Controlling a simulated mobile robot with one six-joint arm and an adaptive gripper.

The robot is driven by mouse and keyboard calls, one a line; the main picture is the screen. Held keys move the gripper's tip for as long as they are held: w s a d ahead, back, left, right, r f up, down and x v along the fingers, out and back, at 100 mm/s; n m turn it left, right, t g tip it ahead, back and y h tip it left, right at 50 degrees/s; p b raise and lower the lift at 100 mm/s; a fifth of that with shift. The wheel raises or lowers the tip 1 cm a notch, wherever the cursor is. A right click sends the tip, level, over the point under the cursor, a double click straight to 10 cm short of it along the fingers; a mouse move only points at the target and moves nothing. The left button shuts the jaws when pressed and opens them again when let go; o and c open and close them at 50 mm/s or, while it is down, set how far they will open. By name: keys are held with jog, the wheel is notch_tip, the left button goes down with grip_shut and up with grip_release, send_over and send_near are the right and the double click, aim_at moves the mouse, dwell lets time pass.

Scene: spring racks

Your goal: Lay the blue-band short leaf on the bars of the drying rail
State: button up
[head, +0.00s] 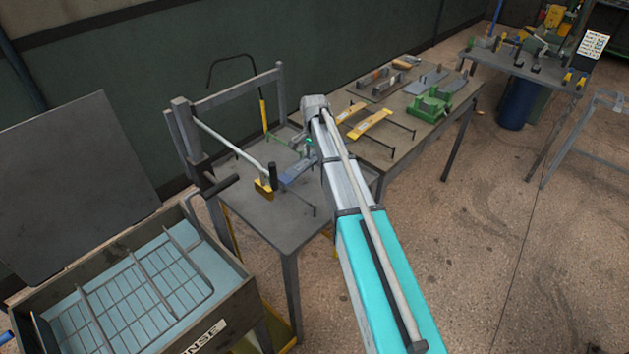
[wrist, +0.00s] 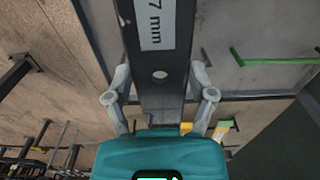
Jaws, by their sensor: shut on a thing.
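My gripper (wrist: 160,92) is shut on a dark flat leaf in the wrist view, with one finger along each side edge. The leaf (wrist: 160,105) has a round hole and a white label ending in "7 mm"; no blue band shows there. In the head view my gripper (head: 309,147) is over the near grey table, partly hidden by my arm. A blue-grey leaf (head: 297,172) is just below it, seemingly the held one; I cannot tell whether it touches anything. Thin dark bars (head: 398,124) stick out under two yellow-banded leaves (head: 373,123); I cannot confirm that this is the drying rail.
A rinse tank (head: 222,329) with a wire rack stands at the lower left. A grey frame (head: 180,113) rises on the near table (head: 265,225). A green fixture (head: 431,103) and other leaves sit on the right table (head: 415,150).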

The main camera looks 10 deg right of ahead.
notch_tip(320, 180, down, 6)
jog(key=b, duration=0.6)
jog(key=shift+f, duration=0.2)
dwell(0.3)
jog(key=shift+f+b, duration=1.75)
jog(key=shift+b, duration=0.15)
jog(key=shift+f+b, duration=0.5)
jog(key=o, duration=1.3)
jog(key=shift+c, duration=0.2)
jog(key=shift+r, duration=0.2)
notch_tip(320, 180, up, 13)
jog(key=p, duration=1.3)
jog(key=shift+f, duration=0.15)
jog(key=shift+s, duration=0.1)
